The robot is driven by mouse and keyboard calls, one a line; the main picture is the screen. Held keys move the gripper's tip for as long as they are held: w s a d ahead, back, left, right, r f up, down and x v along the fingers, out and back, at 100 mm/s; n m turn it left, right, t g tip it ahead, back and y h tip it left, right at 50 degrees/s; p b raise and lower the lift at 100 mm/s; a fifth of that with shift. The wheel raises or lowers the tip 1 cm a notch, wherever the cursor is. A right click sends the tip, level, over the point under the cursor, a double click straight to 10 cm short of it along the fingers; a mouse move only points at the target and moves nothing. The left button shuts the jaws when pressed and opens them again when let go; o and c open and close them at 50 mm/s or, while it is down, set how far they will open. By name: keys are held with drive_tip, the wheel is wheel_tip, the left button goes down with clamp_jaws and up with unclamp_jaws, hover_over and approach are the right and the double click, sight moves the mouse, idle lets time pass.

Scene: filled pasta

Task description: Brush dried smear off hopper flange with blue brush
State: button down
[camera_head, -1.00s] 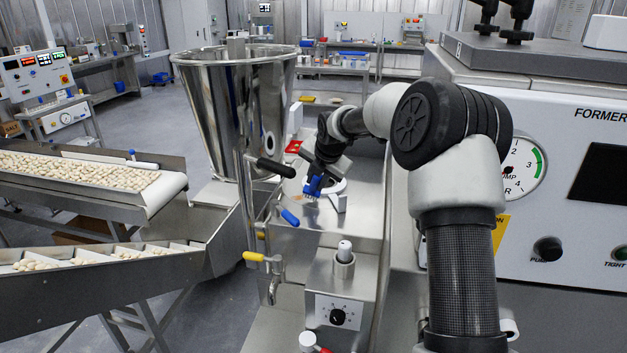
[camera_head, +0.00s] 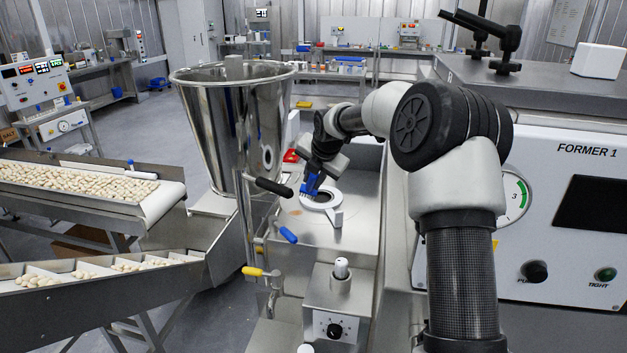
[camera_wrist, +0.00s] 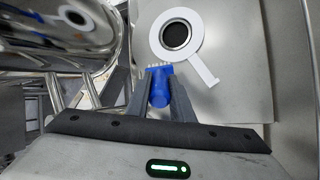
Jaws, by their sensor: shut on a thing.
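My gripper (camera_head: 318,170) is shut on the blue brush (camera_head: 311,186), which points down with its pale bristles at the lower end. In the wrist view, the brush (camera_wrist: 160,86) sits between the two fingers (camera_wrist: 160,98). Its bristles are at the lower left edge of a white ring flange (camera_wrist: 155,42) around a dark round opening; I cannot tell whether they touch it. In the head view, this flange (camera_head: 333,213) lies on the steel deck, partly behind the brush. A faint brownish mark (camera_head: 295,212) shows on the deck left of the flange.
A tall steel hopper cone (camera_head: 215,120) stands left of my gripper. The former cabinet (camera_head: 560,210) stands at right. A conveyor with pasta (camera_head: 80,183) is at left. A knob box (camera_head: 335,310) stands in front.

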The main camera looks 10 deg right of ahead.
drive_tip(key=shift+r+p, duration=0.7)
drive_tip(key=shift+r, duration=0.8)
drive_tip(key=shift+w+f+b, duration=0.25)
drive_tip(key=shift+f+b, duration=0.35)
drive_tip(key=shift+f, duration=0.4)
